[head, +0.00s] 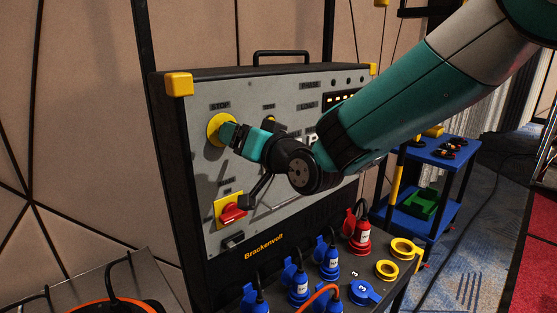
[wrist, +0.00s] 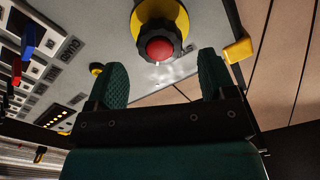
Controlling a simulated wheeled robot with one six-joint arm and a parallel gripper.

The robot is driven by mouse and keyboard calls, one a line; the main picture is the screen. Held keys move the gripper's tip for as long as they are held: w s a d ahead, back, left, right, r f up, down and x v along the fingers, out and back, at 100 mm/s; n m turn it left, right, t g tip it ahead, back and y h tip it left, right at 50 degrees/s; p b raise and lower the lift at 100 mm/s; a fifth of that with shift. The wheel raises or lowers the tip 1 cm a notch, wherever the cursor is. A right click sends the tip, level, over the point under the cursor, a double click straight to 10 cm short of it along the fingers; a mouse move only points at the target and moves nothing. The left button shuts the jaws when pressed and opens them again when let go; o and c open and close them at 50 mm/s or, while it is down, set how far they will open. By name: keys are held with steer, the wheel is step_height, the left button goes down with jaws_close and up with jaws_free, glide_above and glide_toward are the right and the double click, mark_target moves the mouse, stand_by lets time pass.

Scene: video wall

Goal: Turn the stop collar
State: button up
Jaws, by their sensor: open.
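The stop collar (wrist: 146,17) is a dark, lobed ring around a red domed button (wrist: 160,49). It sits on a round yellow plate (wrist: 181,13) on the grey panel. In the head view, the yellow plate (head: 214,125) shows under the STOP label at the panel's upper left, while my gripper hides the collar and button. My gripper (wrist: 163,76) is open and empty, its two green pads apart. In the wrist view, the collar is above the gap between the pads, roughly centred on it. The head view shows my gripper (head: 233,135) close in front of the plate; contact cannot be told.
A red rotary switch (head: 232,213) on a yellow plate is lower on the panel. Blue and red plugs (head: 328,258) stand on the ledge below. A yellow corner guard (head: 179,84) marks the case's top left. A blue cart (head: 440,150) is at the right.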

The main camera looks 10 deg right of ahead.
steer(key=b+v, duration=0.2)
steer(key=v, duration=0.9)
steer(key=shift+b, duration=0.4)
steer(key=shift+s+d, duration=0.1)
steer(key=shift+d, duration=0.05)
steer(key=s+d+f+n+g+h+p, duration=0.1)
steer(key=s+d+f+n+g+h, duration=0.1)
steer(key=s+g, duration=0.5)
steer(key=s+d+f+n+g+h+p, duration=0.1)
steer(key=s+d+f+n+g+h, duration=0.2)
steer(key=s, duration=1.2)
step_height(320, 180, down, 4)
steer(key=d+g, duration=0.2)
steer(key=g, duration=0.3)
steer(key=shift+d+f+n+h, duration=0.2)
steer(key=shift+d+n+h, duration=0.1)
steer(key=shift+d+h, duration=0.1)
steer(key=shift+a, duration=0.1)
steer(key=shift+c, duration=0.2)
